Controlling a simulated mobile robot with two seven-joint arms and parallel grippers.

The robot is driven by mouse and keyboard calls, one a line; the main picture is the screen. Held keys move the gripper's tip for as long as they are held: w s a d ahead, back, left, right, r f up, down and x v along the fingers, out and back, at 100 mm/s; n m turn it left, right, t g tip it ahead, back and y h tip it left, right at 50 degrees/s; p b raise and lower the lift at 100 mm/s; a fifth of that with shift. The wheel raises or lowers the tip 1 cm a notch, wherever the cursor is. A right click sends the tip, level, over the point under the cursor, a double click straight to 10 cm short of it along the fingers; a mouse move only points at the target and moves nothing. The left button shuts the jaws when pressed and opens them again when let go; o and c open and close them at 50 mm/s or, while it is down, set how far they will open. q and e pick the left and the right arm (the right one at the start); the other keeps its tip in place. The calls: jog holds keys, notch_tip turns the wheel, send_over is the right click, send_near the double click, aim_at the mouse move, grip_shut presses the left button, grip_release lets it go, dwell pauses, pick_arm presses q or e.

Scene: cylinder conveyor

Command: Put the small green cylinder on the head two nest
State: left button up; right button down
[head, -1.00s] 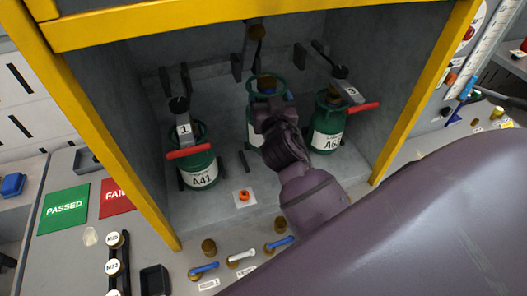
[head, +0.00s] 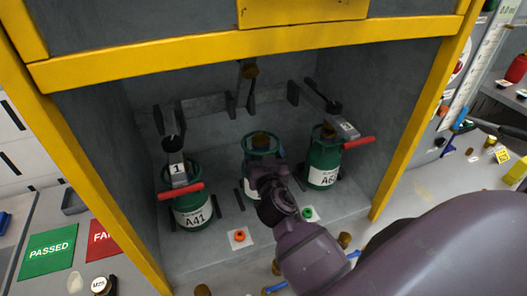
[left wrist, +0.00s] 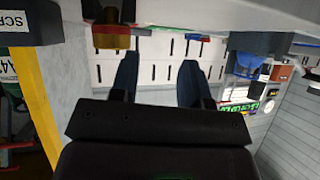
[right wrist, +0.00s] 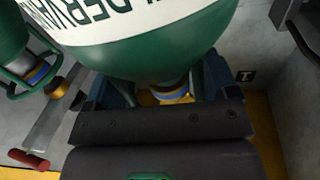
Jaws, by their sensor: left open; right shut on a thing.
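Three green cylinders stand in a grey bay in the head view: one marked A41 (head: 190,208) at left, a middle one (head: 261,146) and one marked A6 (head: 323,168) at right. My right gripper (head: 263,180) is in front of the middle cylinder and partly hides it. In the right wrist view my right gripper (right wrist: 160,92) is shut around the neck of a green cylinder (right wrist: 160,58) with a white label; its brass valve shows between the fingers. A clamp marked 2 (head: 346,129) is at the A6 cylinder. My left gripper (left wrist: 160,80) is open and empty.
A yellow frame (head: 240,60) borders the bay. A clamp marked 1 (head: 178,170) with a red lever (head: 180,191) is over A41. An orange button (head: 239,237) and a green button (head: 308,213) are on the bay floor. A green PASSED mat (head: 48,254) lies outside at left.

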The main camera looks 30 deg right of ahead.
pick_arm(q)
jog(key=shift+w+f+b, duration=0.1)
jog(key=shift+f+b, duration=0.25)
jog(key=shift+f, duration=0.05)
pick_arm(e)
notch_tip(320, 180, down, 2)
jog(key=shift+f, duration=0.15)
grip_release()
jog(key=shift+f, duration=0.2)
jog(key=shift+r, duration=0.1)
